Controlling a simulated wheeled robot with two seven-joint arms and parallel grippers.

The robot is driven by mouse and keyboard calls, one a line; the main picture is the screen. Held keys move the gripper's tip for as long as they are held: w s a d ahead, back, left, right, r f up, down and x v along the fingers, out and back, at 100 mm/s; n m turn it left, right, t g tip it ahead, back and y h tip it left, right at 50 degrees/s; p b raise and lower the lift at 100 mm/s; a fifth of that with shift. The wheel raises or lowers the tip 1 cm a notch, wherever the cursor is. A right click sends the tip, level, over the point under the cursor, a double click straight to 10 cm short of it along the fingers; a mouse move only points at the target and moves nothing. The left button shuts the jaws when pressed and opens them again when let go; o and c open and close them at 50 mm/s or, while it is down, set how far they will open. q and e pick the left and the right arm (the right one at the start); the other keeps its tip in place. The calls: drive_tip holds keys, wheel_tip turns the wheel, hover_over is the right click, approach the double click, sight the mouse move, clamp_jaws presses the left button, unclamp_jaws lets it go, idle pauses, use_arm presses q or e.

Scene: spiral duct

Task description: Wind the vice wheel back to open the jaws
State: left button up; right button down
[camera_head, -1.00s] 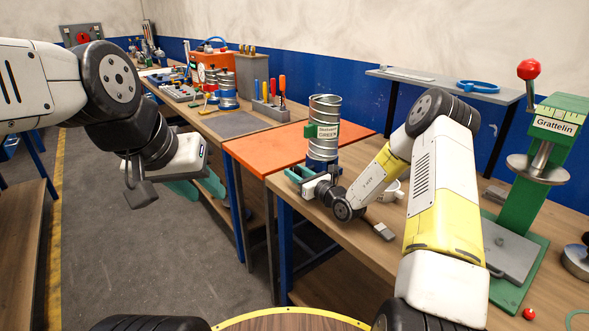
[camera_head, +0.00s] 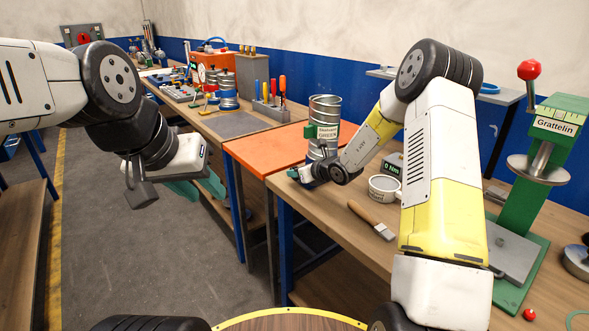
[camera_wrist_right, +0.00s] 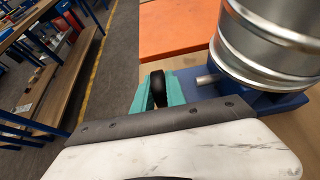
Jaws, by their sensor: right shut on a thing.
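A silver spiral duct (camera_head: 325,108) with a green-labelled tag stands upright at the near left corner of the right bench. Its lower end is by the blue vice (camera_wrist_right: 287,104), whose metal screw shaft (camera_wrist_right: 208,79) shows in the right wrist view. My right gripper (camera_wrist_right: 160,92) has teal fingers shut on the black vice wheel (camera_wrist_right: 158,86), seen nearly edge-on. In the head view my right gripper (camera_head: 297,173) is low beside the duct. The vice jaws are mostly hidden. My left gripper (camera_head: 196,186) is empty over the aisle, its teal fingers apart.
A white mug (camera_head: 383,188), a small display box (camera_head: 391,165) and a brush (camera_head: 372,220) lie near my right forearm. A green press (camera_head: 530,180) stands at the right. An orange board (camera_head: 262,150) lies behind the duct. The aisle floor is clear.

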idle(0.3)
drive_tip(key=c, duration=1.4)
unclamp_jaws()
drive_tip(key=shift+o, duration=0.2)
drive_tip(key=shift+s, duration=0.1)
drive_tip(key=v, duration=0.7)
drive_tip(key=shift+s+d+r, duration=0.15)
drive_tip(key=shift+s+r, duration=0.05)
drive_tip(key=shift+r, duration=0.05)
